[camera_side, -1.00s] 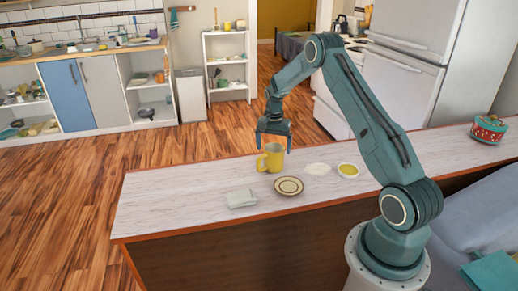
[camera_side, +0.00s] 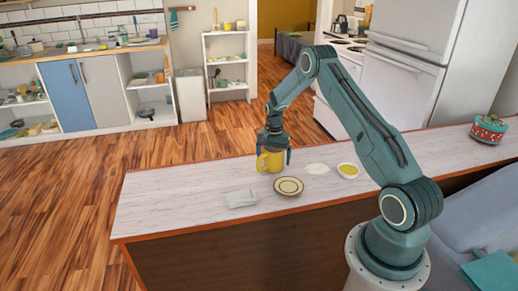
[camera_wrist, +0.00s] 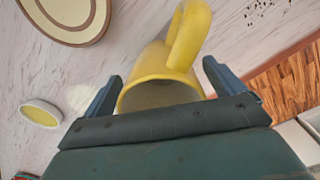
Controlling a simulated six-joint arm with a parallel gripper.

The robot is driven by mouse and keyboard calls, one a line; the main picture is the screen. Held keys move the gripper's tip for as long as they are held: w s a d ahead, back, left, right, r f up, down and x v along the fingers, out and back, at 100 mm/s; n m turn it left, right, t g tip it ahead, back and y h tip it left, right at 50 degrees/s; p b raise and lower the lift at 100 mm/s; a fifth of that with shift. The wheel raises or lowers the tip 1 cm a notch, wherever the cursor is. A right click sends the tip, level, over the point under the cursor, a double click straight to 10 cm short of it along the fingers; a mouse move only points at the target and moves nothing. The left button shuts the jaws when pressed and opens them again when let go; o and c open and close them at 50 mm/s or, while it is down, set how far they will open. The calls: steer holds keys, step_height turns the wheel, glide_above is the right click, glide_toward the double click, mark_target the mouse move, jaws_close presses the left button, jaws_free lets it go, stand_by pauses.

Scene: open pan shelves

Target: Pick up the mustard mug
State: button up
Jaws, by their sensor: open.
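The mustard mug (camera_side: 270,163) stands upright on the white counter, its handle towards the left in the side view. In the wrist view the mug (camera_wrist: 160,75) shows its open rim and its handle. My gripper (camera_side: 273,152) is pointed down over the mug. In the wrist view its two fingers (camera_wrist: 159,80) are open, one on each side of the mug, with a gap visible on both sides near the tips. My gripper hides the upper part of the mug in the side view.
A cream plate with a brown ring (camera_side: 289,186) lies close in front of the mug. A white bowl with yellow contents (camera_side: 348,170), a pale flat item (camera_side: 317,169) and a folded white cloth-like item (camera_side: 240,199) are nearby. The counter's left end (camera_side: 150,212) is clear.

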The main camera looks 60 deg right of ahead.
steer(key=c, duration=1.2)
steer(key=shift+c, duration=0.2)
steer(key=shift+r, duration=0.25)
step_height(320, 180, up, 20)
steer(key=shift+f, duration=0.15)
